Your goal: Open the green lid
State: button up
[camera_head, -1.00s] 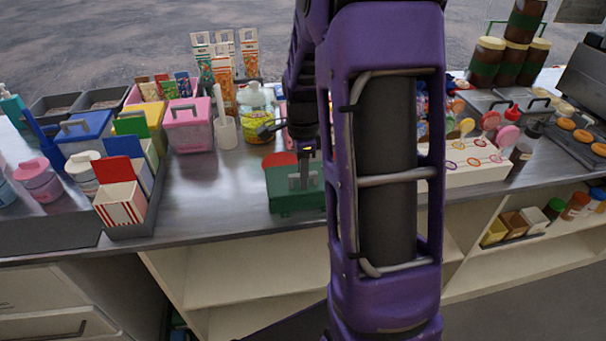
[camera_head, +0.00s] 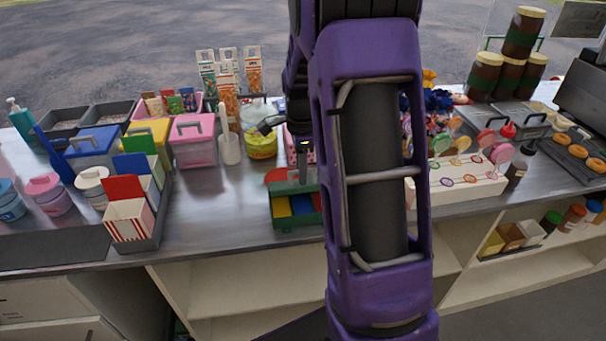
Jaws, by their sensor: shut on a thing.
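The green box (camera_head: 297,222) stands near the counter's front edge, just left of my arm. Its front part now shows yellow and blue contents (camera_head: 301,206) inside. The green lid (camera_head: 285,188) is raised at the back of the opening, with its grey handle upright. My gripper (camera_head: 303,172) points down from above and is shut on the lid's handle. My purple arm hides the box's right end, and the fingertips are small and partly dark, so the exact hold is hard to see.
A red round thing (camera_head: 276,175) lies just behind the box. A pink box (camera_head: 193,150) and a jar with a yellow lower part (camera_head: 261,145) stand behind to the left. A white lollipop stand (camera_head: 466,188) is to the right. Bare counter (camera_head: 215,205) lies left of the green box.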

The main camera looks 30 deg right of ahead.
jog(key=shift+o, duration=0.3)
jog(key=shift+w+d+r+p, duration=0.15)
jog(key=shift+w+p, duration=0.1)
jog(key=shift+w, duration=0.2)
jog(key=shift+w+d+r+p, duration=0.1)
jog(key=shift+w+r+p, duration=0.1)
jog(key=shift+w, duration=0.25)
jog(key=shift+w+d, duration=0.25)
jog(key=shift+w, duration=0.65)
jog(key=shift+w+d, duration=0.25)
jog(key=shift+w, duration=0.65)
grip_shut()
jog(key=w, duration=0.1)
jog(key=w+d+f, duration=0.1)
jog(key=w, duration=0.1)
jog(key=w+f, duration=0.1)
jog(key=shift+w+d, duration=0.15)
jog(key=shift+w, duration=0.1)
jog(key=o, duration=0.7)
grip_release()
jog(key=shift+r, duration=0.25)
